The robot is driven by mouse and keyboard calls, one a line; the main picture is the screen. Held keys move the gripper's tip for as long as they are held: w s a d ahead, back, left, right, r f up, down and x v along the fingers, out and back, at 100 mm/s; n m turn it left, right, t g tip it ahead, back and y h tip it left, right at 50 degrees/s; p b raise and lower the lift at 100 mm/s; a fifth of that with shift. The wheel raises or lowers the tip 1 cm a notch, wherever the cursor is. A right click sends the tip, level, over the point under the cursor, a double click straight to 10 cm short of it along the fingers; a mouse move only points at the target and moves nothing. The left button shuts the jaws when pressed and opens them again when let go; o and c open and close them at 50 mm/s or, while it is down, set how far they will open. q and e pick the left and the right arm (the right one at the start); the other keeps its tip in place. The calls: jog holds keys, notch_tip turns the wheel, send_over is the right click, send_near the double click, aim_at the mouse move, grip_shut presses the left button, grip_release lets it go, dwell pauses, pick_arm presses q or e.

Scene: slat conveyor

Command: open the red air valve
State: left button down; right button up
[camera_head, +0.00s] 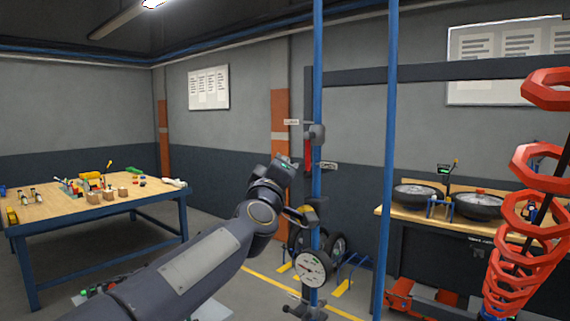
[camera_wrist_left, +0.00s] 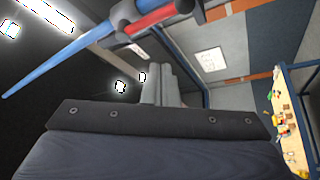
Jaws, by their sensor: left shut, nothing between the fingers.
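The red air valve lever (camera_head: 308,152) hangs roughly along the left side of a blue upright pipe (camera_head: 317,60), below a grey valve body (camera_head: 316,134). In the left wrist view the red lever (camera_wrist_left: 152,18) shows at the top, beside the blue pipe (camera_wrist_left: 60,58). My left gripper (camera_head: 289,164) is just left of the lever's lower part in the head view. In the left wrist view its grey fingers (camera_wrist_left: 160,76) are together and empty, with a visible gap to the lever. My right gripper is not in view.
A pressure gauge (camera_head: 313,268) sits low on the pipe. A second blue post (camera_head: 391,130) stands to the right. A red coil (camera_head: 520,230) hangs at the far right. A workbench (camera_head: 150,192) with small parts stands left; another bench (camera_head: 383,211) holds wheels.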

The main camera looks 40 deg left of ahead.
pick_arm(q)
jog(key=v, duration=0.3)
jog(key=shift+s+r, duration=0.3)
jog(key=shift+s, duration=0.1)
